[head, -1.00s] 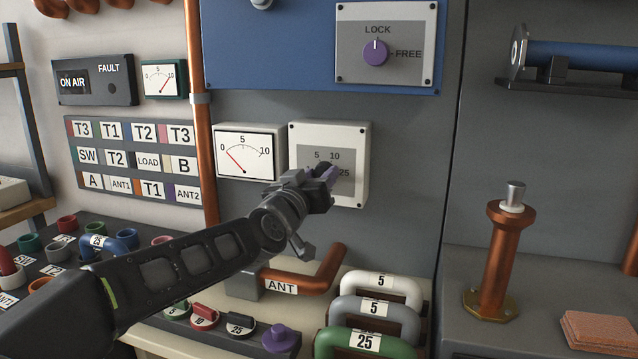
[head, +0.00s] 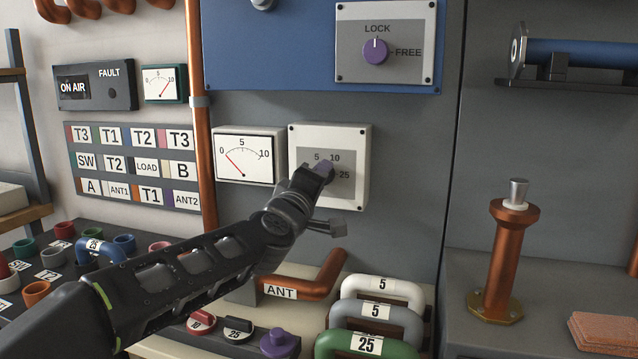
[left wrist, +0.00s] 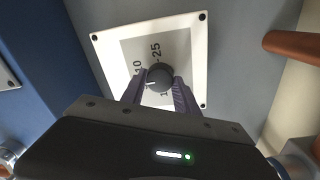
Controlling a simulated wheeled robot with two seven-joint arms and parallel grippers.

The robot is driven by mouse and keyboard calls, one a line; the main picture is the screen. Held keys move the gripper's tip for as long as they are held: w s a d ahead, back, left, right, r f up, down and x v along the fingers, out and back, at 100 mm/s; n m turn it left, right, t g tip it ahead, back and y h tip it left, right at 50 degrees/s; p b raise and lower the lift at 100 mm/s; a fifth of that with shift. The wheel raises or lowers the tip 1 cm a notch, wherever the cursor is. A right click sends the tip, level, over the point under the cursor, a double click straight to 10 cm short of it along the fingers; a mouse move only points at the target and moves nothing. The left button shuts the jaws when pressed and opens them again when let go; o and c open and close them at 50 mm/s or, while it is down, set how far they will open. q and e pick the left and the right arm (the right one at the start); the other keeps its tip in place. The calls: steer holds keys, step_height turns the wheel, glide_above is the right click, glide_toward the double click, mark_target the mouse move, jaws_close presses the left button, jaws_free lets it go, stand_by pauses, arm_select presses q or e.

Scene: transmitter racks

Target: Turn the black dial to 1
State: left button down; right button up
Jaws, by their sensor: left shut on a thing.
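The black dial (left wrist: 160,77) sits on a white-rimmed panel (left wrist: 197,50) with a grey face. In the left wrist view its white pointer mark aims left and slightly down, below the printed 10, towards my left finger; 25 is above the dial. A partly hidden mark below the dial looks like a 1. In the head view the same panel (head: 358,150) shows 5, 10 and 25, and my gripper covers the dial. My left gripper (head: 322,170) is shut on the dial, one finger on each side. My right gripper is not in view.
A meter (head: 245,157) is just left of the panel. A purple LOCK/FREE knob (head: 375,52) is above. A copper ANT pipe (head: 312,287) and several labelled handles (head: 380,286) lie below. The grey wall right of the panel is bare.

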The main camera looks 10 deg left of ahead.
arm_select(q)
steer(key=n+b, duration=0.1)
steer(key=n, duration=0.8)
steer(key=n+y+b, duration=0.1)
steer(key=n, duration=0.8)
steer(key=shift+d+f+g, duration=0.1)
steer(key=shift+f+g, duration=0.05)
steer(key=shift+g, duration=0.25)
steer(key=c, duration=0.9)
jaws_free()
steer(key=shift+s, duration=0.1)
